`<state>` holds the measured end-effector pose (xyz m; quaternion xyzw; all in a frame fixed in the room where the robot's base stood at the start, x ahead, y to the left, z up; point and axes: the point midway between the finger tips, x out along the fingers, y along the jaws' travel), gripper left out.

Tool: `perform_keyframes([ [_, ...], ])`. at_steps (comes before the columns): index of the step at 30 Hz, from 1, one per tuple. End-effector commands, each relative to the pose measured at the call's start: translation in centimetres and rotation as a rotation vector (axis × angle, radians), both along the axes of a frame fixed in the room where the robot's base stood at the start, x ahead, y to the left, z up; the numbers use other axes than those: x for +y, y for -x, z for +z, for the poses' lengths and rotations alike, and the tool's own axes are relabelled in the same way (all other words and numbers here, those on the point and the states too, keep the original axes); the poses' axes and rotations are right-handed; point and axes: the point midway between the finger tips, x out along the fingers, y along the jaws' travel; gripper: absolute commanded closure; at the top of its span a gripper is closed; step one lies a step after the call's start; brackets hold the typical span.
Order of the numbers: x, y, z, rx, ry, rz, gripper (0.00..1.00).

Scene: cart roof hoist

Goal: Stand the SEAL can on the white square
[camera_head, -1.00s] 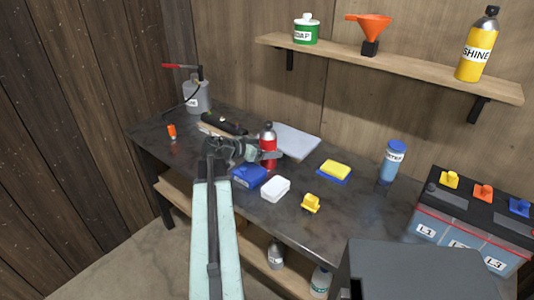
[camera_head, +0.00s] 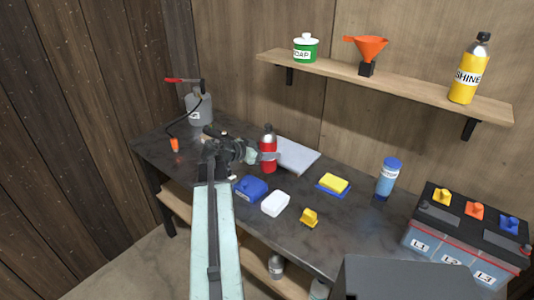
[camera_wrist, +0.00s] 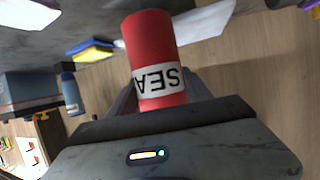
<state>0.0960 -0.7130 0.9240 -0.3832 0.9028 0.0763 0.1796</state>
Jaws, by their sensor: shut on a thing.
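The red SEAL can (camera_head: 268,143), with a grey top and white label, is upright between the jaws of my gripper (camera_head: 267,156) in the head view. In the wrist view the can (camera_wrist: 152,45) stands out in front of the gripper, its label reading upside down and partly cut off. My gripper is shut on it. The can's exact height over the bench is hard to tell.
On the dark bench (camera_head: 300,228) are a blue box (camera_head: 251,188), a white box (camera_head: 275,203), a yellow piece (camera_head: 309,217), a yellow-and-blue sponge (camera_head: 332,183), a blue bottle (camera_head: 389,178) and a battery (camera_head: 468,235). A grey canister (camera_head: 199,108) stands far left. A shelf (camera_head: 400,83) hangs above.

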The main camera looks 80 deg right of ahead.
Motion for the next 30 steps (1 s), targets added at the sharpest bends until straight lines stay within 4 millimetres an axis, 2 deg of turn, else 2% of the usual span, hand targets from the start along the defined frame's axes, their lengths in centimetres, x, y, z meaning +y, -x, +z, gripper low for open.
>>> perform_keyframes([
  [1, 0.0, 0.0, 2.3, 0.001, 0.001, 0.000, 1.00],
  [3, 0.0, 0.0, 3.5, 0.001, 0.001, 0.000, 1.00],
  [6, 0.0, 0.0, 4.4, 0.001, 0.000, 0.000, 1.00],
  [11, 0.0, 0.0, 4.6, 0.001, 0.000, 0.000, 1.00],
  [19, 0.0, -0.1, 8.8, 0.001, 0.000, 0.001, 1.00],
  [30, 0.0, -0.1, 8.4, 0.001, 0.000, 0.001, 1.00],
])
